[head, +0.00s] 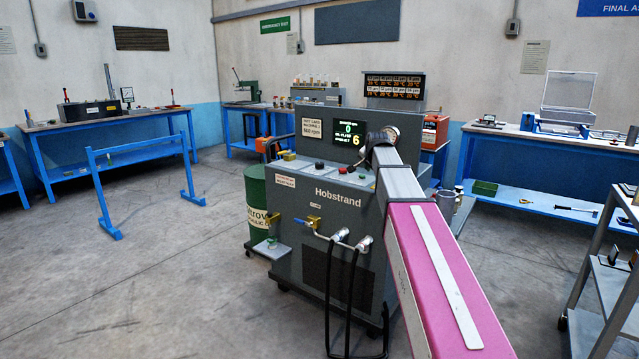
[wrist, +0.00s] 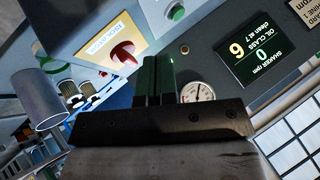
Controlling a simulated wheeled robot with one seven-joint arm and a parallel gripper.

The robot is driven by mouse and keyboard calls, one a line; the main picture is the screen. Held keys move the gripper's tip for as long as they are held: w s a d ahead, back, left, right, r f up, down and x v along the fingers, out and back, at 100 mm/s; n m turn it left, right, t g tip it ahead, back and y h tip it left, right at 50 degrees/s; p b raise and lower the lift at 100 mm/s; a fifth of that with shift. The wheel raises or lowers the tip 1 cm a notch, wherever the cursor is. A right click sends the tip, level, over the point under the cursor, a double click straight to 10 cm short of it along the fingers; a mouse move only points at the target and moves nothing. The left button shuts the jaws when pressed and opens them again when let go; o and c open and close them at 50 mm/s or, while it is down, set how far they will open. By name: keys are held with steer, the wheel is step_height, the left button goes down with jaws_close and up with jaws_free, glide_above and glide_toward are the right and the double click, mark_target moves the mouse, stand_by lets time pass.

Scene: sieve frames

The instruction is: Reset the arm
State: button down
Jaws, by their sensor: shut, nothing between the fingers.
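My arm reaches forward from the lower right in the head view, its pink and grey links ending over the top of the grey Hobstrand machine (head: 335,215). In the wrist view, my gripper (wrist: 158,66) shows two dark green fingers pressed together with nothing between them. The fingers point at the machine's panel. A red knob on a yellow plate (wrist: 124,54) is just left of the fingertips, and a round gauge (wrist: 197,92) is to their right. I cannot tell whether the fingers touch the panel. In the head view the fingertips are not clear.
The lit display (wrist: 262,52) reads 0 and 6. Hoses (head: 350,290) hang from the machine's front. A green drum (head: 257,205) stands to its left. A blue frame (head: 140,150) stands farther left, and a shelf cart (head: 610,290) at right. Floor at left front is clear.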

steer(key=s+f+n+g, duration=0.2)
steer(key=s+f, duration=0.5)
steer(key=f, duration=0.4)
steer(key=s+f+n+g, duration=0.2)
steer(key=s+f, duration=0.5)
steer(key=f, duration=0.3)
steer(key=s+f+n+g, duration=0.2)
steer(key=s+f, duration=0.6)
steer(key=s, duration=0.3)
steer(key=s+f+n+g, duration=0.3)
steer(key=s+f, duration=0.6)
steer(key=s, duration=0.3)
steer(key=shift+a, duration=0.25)
